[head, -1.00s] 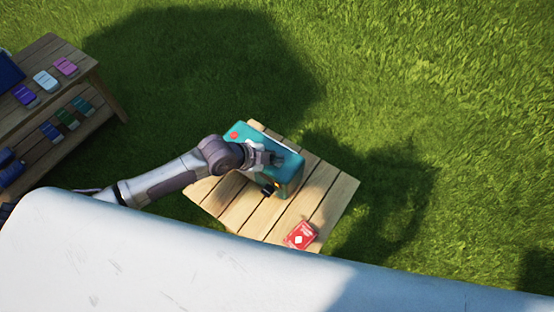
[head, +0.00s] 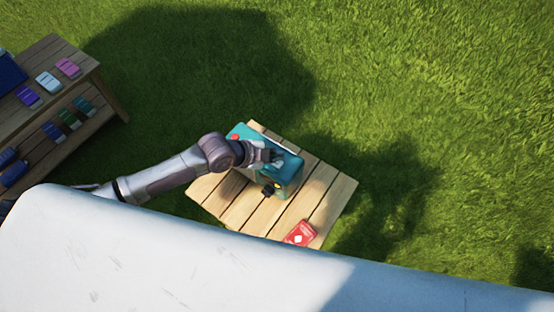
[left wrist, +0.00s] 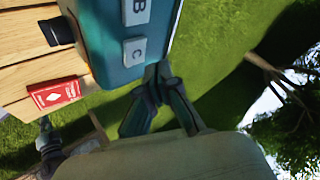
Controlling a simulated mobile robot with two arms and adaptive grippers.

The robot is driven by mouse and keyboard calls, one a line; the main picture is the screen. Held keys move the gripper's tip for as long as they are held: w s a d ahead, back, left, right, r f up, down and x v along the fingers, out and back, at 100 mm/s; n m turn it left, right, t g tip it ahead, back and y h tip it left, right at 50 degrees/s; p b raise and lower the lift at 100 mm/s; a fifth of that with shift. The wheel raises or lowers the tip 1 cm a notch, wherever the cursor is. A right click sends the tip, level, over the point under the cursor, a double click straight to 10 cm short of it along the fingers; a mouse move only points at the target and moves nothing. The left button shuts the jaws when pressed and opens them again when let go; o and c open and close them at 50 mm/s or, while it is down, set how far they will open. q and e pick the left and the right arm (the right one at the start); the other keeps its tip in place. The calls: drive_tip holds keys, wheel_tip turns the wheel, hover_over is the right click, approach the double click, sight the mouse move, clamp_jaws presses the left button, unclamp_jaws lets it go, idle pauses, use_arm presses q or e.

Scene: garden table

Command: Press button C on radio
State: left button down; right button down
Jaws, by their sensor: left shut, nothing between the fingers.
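The teal radio (head: 290,168) stands on the slatted wooden table (head: 325,205), with a red spot on its top at the far left corner. My left gripper (head: 277,156) is over the radio's top and hides part of it. In the left wrist view the radio (left wrist: 102,35) shows white buttons marked B (left wrist: 135,11) and C (left wrist: 134,51). The left gripper's fingertips (left wrist: 158,72) are shut and empty, just beside button C near the radio's edge. I cannot tell whether they touch the radio.
A red card box (head: 300,233) lies on the table's near side and also shows in the left wrist view (left wrist: 54,93). A wooden shelf (head: 95,85) with several coloured packs stands at the left. Grass surrounds the table.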

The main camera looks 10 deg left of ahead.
sight(275, 164)
use_arm(q)
wheel_tip(275, 164, up, 4)
drive_tip(key=p, duration=0.3)
drive_tip(key=shift+r, duration=0.15)
idle(0.5)
